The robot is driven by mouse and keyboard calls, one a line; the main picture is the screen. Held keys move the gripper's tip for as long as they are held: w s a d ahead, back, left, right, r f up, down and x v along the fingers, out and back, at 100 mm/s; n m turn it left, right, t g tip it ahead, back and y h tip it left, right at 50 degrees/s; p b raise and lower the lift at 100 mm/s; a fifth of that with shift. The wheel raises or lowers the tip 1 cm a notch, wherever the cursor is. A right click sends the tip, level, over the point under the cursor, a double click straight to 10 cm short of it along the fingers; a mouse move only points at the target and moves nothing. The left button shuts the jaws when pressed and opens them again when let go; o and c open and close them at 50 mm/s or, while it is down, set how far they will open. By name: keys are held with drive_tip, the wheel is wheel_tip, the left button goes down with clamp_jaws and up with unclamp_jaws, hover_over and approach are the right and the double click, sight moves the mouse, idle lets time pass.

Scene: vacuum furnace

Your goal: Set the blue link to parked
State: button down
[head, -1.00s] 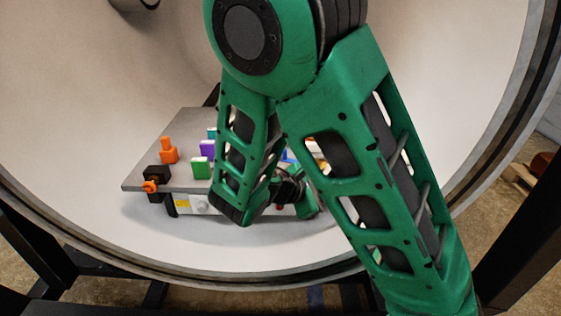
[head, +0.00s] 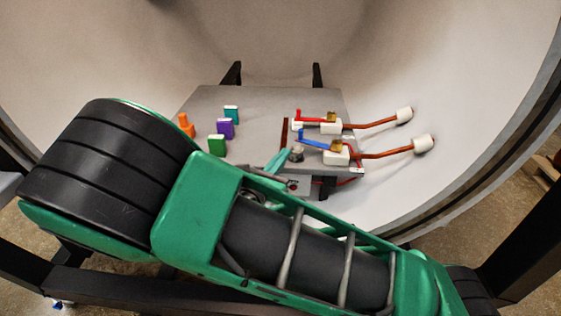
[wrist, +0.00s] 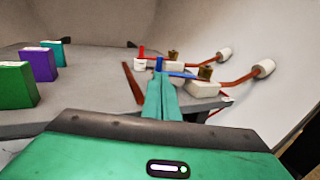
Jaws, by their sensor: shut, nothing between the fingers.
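The blue link (head: 317,143) is a flat blue bar with a short upright handle at its left end. Its right end meets a white block with a brass-coloured piece on top. In the wrist view the blue link (wrist: 183,75) runs right from its handle, just beyond my fingertips. My gripper (head: 283,157) is shut and empty, at the near side of the blue handle. In the wrist view my gripper (wrist: 160,80) overlaps the lower handle; I cannot tell whether they touch.
A similar red link (head: 315,121) lies behind the blue one. Copper rods (head: 385,152) run right to white insulators (head: 423,143). Green (head: 217,145), purple (head: 226,128) and teal (head: 231,114) blocks and an orange piece (head: 186,125) stand on the left of the grey plate (head: 260,98). The curved chamber wall surrounds it.

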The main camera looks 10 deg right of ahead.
sight(300, 134)
drive_tip(key=x, duration=0.9)
drive_tip(key=shift+w+d, duration=0.1)
drive_tip(key=shift+d, duration=0.05)
